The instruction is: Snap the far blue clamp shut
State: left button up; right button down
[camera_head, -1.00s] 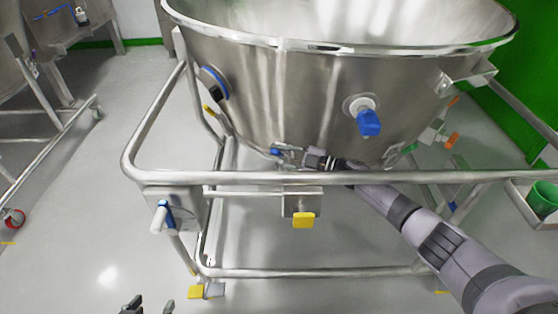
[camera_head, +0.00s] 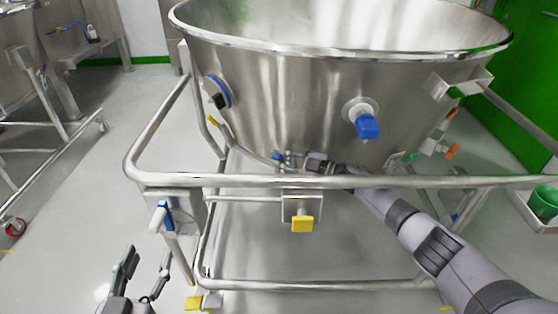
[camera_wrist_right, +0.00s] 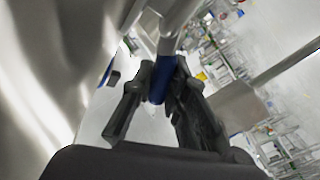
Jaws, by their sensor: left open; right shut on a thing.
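In the head view, a blue-handled clamp (camera_head: 279,155) sits low at the base of the steel bowl, just above the frame's rail. My right gripper (camera_head: 312,163) reaches under the bowl beside it and is partly hidden by the rail. In the right wrist view, my right gripper (camera_wrist_right: 163,85) is shut on a blue clamp handle (camera_wrist_right: 160,82), which lies between its fingers. Whether the clamp is fully closed cannot be told. My left gripper (camera_head: 148,262) is open and empty, low at the left in front of the frame.
A blue valve (camera_head: 366,126), a yellow knob (camera_head: 302,224) and a blue-and-white handle (camera_head: 160,216) stick out. Floor at the left is open.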

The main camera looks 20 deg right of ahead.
jog(key=c, duration=1.6)
grip_release()
jog(key=shift+o, duration=0.2)
jog(key=v, duration=1.2)
